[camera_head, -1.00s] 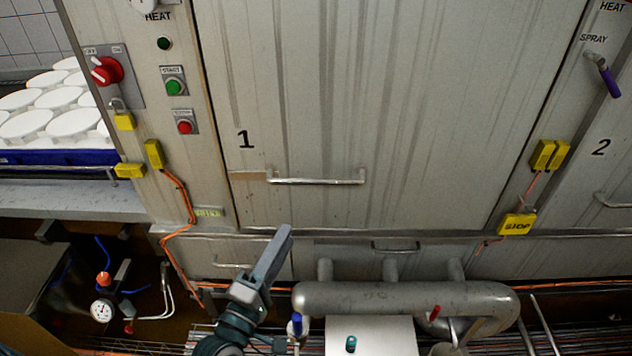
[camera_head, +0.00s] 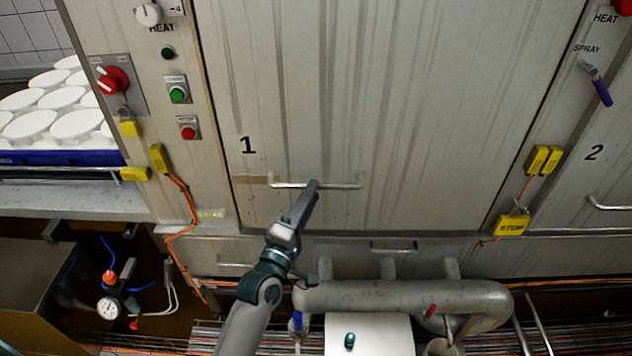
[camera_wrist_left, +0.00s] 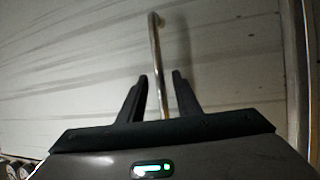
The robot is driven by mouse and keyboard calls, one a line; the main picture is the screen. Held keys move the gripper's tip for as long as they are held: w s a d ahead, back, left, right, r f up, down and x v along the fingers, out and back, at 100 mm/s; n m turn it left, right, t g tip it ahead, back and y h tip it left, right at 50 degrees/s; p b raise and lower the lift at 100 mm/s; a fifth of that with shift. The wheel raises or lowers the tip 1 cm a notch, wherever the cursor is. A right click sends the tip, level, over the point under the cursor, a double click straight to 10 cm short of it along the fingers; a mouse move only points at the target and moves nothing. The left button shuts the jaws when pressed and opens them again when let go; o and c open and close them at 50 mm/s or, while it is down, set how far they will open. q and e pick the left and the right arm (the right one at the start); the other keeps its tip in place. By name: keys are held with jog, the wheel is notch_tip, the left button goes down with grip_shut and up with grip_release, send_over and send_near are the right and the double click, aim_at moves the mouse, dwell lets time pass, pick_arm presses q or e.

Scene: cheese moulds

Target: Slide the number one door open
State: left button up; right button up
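The number one door (camera_head: 400,110) is a large, streaked metal panel marked with a black 1, and it shows closed. Its horizontal bar handle (camera_head: 330,186) runs across the lower part of the door. My left gripper (camera_head: 312,190) reaches up from below to the middle of the handle. In the left wrist view the handle (camera_wrist_left: 155,50) runs between the two fingers of my left gripper (camera_wrist_left: 161,82). The fingers are apart, with gaps visible beside the bar, so it is not clamped. My right gripper is not in view.
Thick metal pipes (camera_head: 420,297) and a white box (camera_head: 368,335) lie below the door. A control panel with a red switch (camera_head: 113,79) and buttons stands left. Yellow locks (camera_head: 543,160) and door two's handle (camera_head: 608,204) are right. White moulds (camera_head: 60,98) fill a blue tray at left.

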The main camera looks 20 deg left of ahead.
pick_arm(q)
jog(key=shift+p+x, duration=0.35)
jog(key=shift+x, duration=1.5)
grip_shut()
